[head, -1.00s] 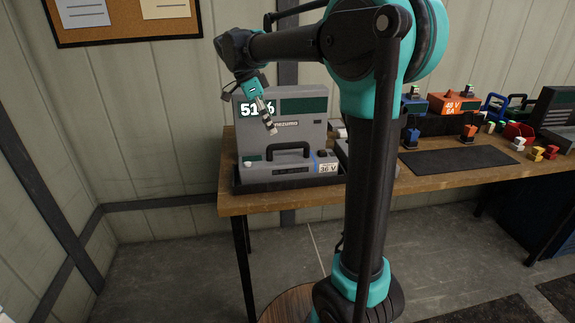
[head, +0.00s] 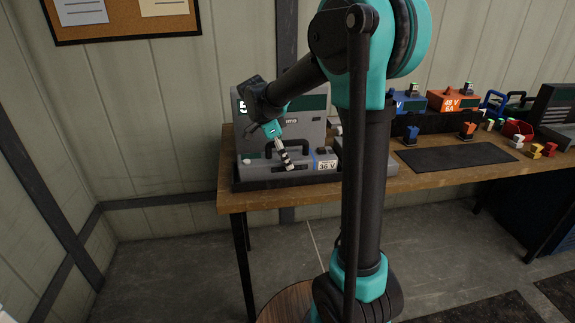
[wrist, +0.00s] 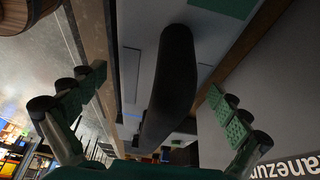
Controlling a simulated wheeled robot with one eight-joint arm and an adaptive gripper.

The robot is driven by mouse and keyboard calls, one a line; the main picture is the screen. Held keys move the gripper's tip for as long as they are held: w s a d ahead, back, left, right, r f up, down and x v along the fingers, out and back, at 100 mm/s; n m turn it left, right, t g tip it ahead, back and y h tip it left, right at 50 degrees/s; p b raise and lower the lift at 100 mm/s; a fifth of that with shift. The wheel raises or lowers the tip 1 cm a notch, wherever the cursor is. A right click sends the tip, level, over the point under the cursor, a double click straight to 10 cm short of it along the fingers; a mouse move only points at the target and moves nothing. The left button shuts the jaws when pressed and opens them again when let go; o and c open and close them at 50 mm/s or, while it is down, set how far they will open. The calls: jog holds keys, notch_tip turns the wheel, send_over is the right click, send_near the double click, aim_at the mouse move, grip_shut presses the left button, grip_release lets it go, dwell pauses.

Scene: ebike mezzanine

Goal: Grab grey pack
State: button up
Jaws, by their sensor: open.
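The grey pack (head: 248,172) lies in a dark tray at the left end of the wooden bench, in front of a taller grey unit. It has a black handle on top and a white "36 V" label on its right part. My gripper (head: 288,167) is in front of the handle in the head view and hides part of it. In the wrist view the black handle (wrist: 172,85) runs between the two open, green-padded fingers of my gripper (wrist: 160,105). I see no contact between fingers and handle.
The grey unit (head: 310,135) with a display stands close behind the pack. A dark mat (head: 455,158), coloured chargers (head: 452,102) and small connectors lie farther right on the bench (head: 232,201).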

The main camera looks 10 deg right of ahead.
jog(key=shift+d+f, duration=0.25)
jog(key=shift+f, duration=0.4)
jog(key=shift+c, duration=0.6)
jog(key=c, duration=1.9)
jog(key=shift+o, duration=0.2)
jog(key=shift+r, duration=0.1)
